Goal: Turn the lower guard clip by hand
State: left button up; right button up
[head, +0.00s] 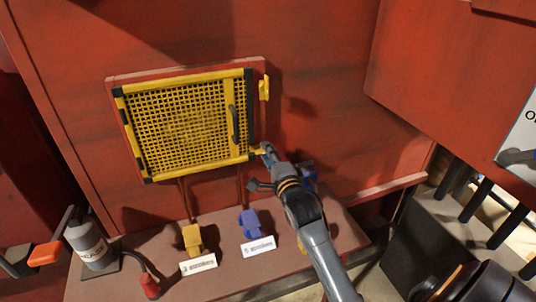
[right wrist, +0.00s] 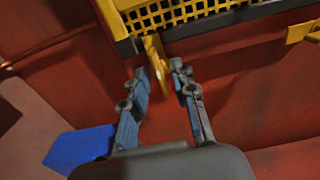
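The yellow mesh guard (head: 185,122) sits closed against the red wall panel, with a dark handle on its right side. The lower guard clip (head: 258,151) is a small yellow piece at the guard's lower right corner. My right gripper (head: 266,149) is at this clip. In the right wrist view the clip (right wrist: 156,64) stands between the two fingertips of the right gripper (right wrist: 160,72), which are apart on either side of it. I cannot tell whether either finger touches it. The upper clip (head: 264,88) is yellow and upright beside the guard.
Below the guard, a ledge (head: 215,279) holds a yellow block (head: 193,240) and a blue block (head: 250,222) behind white labels. A grey can (head: 88,246) stands at the left. A red panel (head: 455,75) juts out at the right.

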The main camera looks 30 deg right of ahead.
grip_shut()
